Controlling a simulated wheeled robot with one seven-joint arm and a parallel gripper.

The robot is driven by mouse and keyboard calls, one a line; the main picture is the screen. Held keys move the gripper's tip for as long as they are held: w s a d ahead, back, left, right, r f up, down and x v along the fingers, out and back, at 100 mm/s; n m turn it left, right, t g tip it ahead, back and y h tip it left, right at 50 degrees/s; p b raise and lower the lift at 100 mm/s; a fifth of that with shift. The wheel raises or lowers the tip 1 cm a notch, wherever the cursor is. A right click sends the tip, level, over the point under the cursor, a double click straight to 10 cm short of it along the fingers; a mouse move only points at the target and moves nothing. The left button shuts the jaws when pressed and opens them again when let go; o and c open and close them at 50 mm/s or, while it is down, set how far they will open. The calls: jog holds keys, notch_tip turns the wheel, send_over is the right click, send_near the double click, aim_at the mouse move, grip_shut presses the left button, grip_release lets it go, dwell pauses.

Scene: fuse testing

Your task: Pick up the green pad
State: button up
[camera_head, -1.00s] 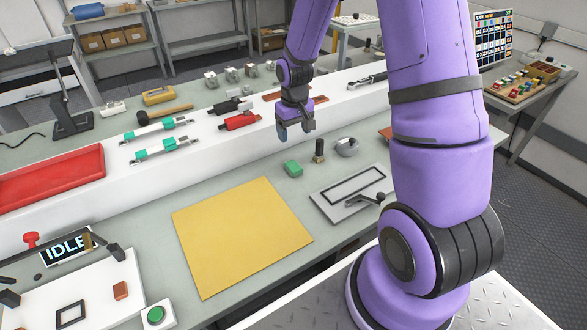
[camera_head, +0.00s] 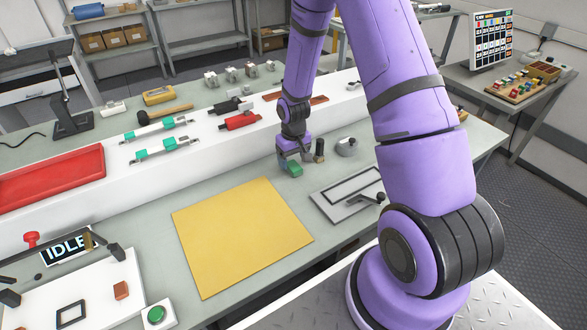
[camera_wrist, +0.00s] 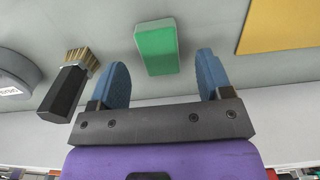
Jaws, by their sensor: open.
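The green pad (camera_head: 294,169) is a small block lying on the grey-green bench top, just right of and behind the yellow sheet. In the wrist view the green pad (camera_wrist: 157,48) lies ahead of and between the two blue fingertips. My gripper (camera_head: 294,157) is low over the bench, right at the pad, and partly covers it in the head view. In the wrist view my gripper (camera_wrist: 160,78) is open, with clear gaps between the pad and both fingers. Whether the fingertips reach down to the pad's height I cannot tell.
A dark-handled brush (camera_wrist: 70,86) with tan bristles stands close beside one finger; it also shows in the head view (camera_head: 319,150). A round grey item (camera_head: 346,147) is to its right. A grey framed plate (camera_head: 322,205) lies nearer. The yellow sheet (camera_head: 240,235) is flat.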

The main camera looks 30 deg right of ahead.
jog(key=shift+f, duration=1.2)
jog(key=shift+c, duration=0.2)
jog(key=c, duration=1)
jog(key=shift+o, duration=0.2)
jog(key=shift+r, duration=0.1)
jog(key=shift+r, duration=0.5)
jog(key=shift+s+a+r, duration=0.2)
jog(key=shift+r, duration=0.45)
jog(key=shift+s+a+r, duration=0.2)
jog(key=shift+r, duration=0.4)
jog(key=s+a, duration=0.3)
jog(key=s+a+r, duration=0.1)
jog(key=s+a, duration=0.6)
jog(key=shift+s+a+r, duration=0.15)
jog(key=shift+s+a, duration=0.1)
jog(key=shift+a, duration=0.05)
